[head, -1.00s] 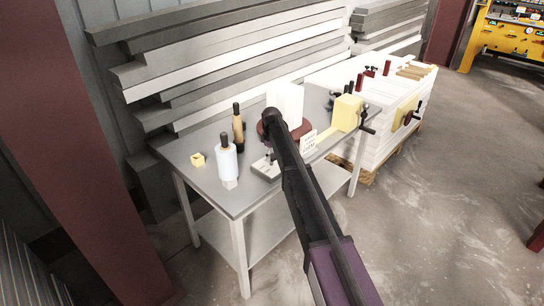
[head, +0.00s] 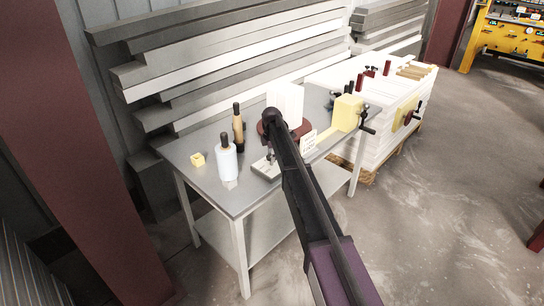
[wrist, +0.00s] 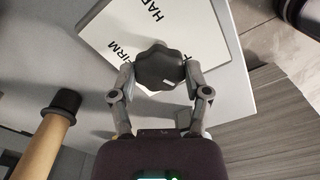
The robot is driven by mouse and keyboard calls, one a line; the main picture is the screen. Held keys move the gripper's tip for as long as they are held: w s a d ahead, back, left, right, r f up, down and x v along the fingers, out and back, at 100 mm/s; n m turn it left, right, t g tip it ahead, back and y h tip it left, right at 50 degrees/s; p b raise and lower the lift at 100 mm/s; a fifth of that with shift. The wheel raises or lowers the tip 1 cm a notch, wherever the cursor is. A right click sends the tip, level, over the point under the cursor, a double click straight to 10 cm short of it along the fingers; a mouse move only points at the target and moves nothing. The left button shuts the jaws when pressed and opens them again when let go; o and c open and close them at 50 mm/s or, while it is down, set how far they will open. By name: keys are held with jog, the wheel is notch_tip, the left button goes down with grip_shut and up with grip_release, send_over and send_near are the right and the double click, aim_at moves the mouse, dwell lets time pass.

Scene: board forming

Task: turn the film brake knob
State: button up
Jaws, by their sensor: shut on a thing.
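The film brake knob (wrist: 162,67) is dark and lobed in the wrist view. It stands over a pale plate (wrist: 100,33) whose lettering includes "FIRM" and a partly hidden word starting "HA". My gripper (wrist: 160,82) is shut on the knob, with one finger on each side. The knob covers part of the lettering, and I cannot read its setting. In the head view the plate (head: 262,173) lies on the grey table, and my arm crosses in front of it and hides most of the gripper.
A tan handle with a black cap (wrist: 45,135) stands close left of my gripper. White boards (head: 385,140) are stacked at right.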

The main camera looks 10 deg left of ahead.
jog(key=shift+s, duration=0.2)
jog(key=o, duration=1.1)
jog(key=shift+o, duration=0.2)
jog(key=shift+w, duration=0.1)
jog(key=shift+m, duration=0.3)
